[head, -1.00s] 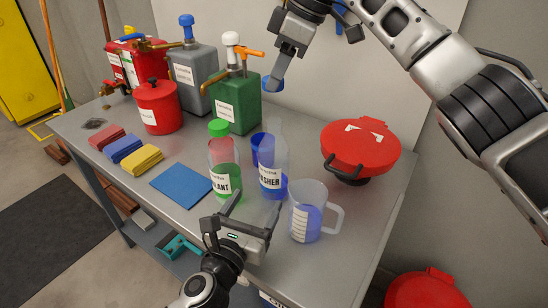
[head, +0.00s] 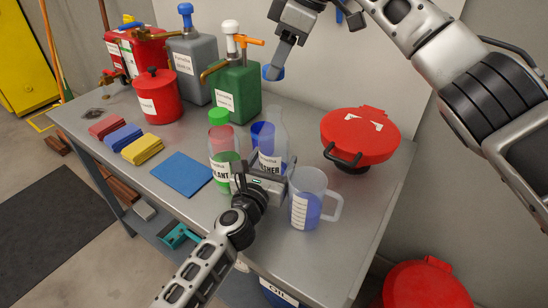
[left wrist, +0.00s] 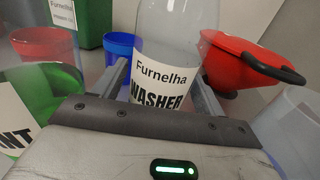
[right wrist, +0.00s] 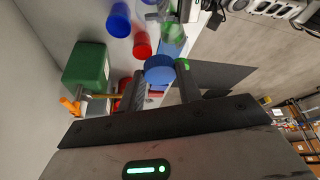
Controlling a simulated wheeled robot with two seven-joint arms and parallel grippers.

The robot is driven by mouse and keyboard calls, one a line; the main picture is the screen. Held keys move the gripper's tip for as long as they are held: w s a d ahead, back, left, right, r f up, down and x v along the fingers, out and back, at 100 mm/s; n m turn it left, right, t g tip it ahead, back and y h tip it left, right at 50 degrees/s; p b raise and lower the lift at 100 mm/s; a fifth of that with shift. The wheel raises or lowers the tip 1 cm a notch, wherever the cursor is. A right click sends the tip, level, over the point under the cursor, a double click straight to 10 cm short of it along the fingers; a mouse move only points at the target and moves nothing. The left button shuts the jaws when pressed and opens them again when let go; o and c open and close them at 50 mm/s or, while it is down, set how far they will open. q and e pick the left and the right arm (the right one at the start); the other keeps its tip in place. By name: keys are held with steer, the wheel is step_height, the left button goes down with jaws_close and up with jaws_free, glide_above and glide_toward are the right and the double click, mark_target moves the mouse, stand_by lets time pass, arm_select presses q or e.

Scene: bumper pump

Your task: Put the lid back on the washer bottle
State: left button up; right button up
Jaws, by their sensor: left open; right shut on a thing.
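The clear washer bottle (head: 279,136) stands uncapped on the table, with blue liquid low in it and its label showing in the left wrist view (left wrist: 165,75). My left gripper (head: 264,170) is open with its fingers on either side of the bottle's lower body; I cannot tell whether they touch it. My right gripper (head: 277,66) is shut on the blue lid (head: 273,72) and holds it in the air above and behind the bottle. The lid also shows between the fingers in the right wrist view (right wrist: 159,69).
The green-capped coolant bottle (head: 222,150) stands close left of the washer bottle, a blue cup (head: 262,133) just behind it. A clear measuring jug (head: 308,198) stands close right.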

arm_select(q)
steer(key=shift+w+d, duration=0.25)
steer(key=shift+w, duration=0.3)
steer(key=c, duration=1.1)
steer(key=shift+c, duration=0.2)
arm_select(e)
glide_above(274, 109)
steer(key=d, duration=0.1)
steer(key=shift+f, duration=2.45)
steer(key=shift+s, duration=0.1)
steer(key=shift+f, duration=0.9)
steer(key=shift+f, duration=0.6)
